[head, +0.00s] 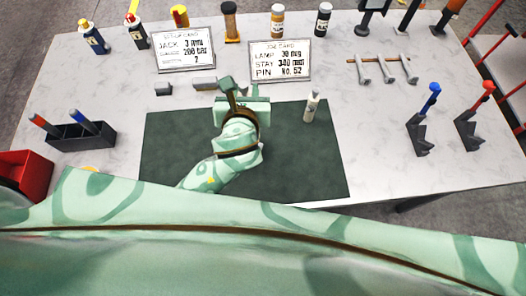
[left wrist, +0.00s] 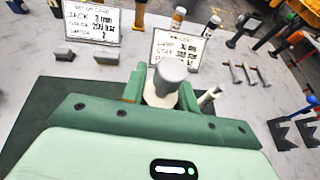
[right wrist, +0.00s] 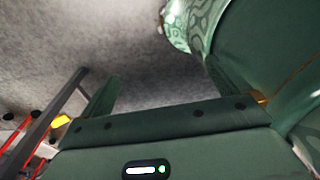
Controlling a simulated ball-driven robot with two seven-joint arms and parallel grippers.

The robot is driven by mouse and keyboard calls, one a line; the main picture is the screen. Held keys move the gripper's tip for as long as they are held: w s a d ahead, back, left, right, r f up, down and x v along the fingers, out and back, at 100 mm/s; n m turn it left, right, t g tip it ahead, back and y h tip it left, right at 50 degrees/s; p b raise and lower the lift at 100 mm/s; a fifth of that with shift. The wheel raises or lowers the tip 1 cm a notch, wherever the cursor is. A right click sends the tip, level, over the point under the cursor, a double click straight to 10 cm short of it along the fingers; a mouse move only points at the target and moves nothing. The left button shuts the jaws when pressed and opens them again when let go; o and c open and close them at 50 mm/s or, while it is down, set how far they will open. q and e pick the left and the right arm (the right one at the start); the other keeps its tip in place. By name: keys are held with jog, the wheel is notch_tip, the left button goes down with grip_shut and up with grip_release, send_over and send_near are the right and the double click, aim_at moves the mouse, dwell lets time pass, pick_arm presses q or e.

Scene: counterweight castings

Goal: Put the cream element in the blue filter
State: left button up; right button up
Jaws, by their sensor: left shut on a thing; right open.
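My left gripper (head: 236,94) is over the back part of the dark green mat (head: 175,150). In the left wrist view it is shut on a pale grey cylinder with a wider head (left wrist: 168,82); I cannot tell whether this is the cream element. The head view mostly hides it. A small whitish bottle-like piece (head: 312,105) stands on the mat right of the gripper. A dark blue canister with a yellow top (head: 95,40) stands at the back left; I cannot tell whether it is the blue filter. My right gripper (right wrist: 165,95) is open and empty, above the floor.
Two cards (head: 185,50) (head: 280,62) stand behind the mat. Small grey blocks (head: 163,89) lie before the left card. A dark rack (head: 82,135) is at left. Blue-handled (head: 430,105) and red-handled (head: 482,105) tools stand in holders at right. The mat's right part is clear.

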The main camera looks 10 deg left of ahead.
pick_arm(q)
notch_tip(320, 180, down, 10)
jog(key=b, duration=0.3)
pick_arm(e)
jog(key=f, duration=0.3)
jog(key=shift+w+d, duration=0.15)
jog(key=shift+d, duration=0.1)
pick_arm(q)
jog(key=shift+f, duration=0.3)
jog(key=shift+f, duration=0.4)
jog(key=o, duration=1)
pick_arm(e)
jog(key=shift+a, duration=0.2)
pick_arm(q)
jog(key=shift+r, duration=0.1)
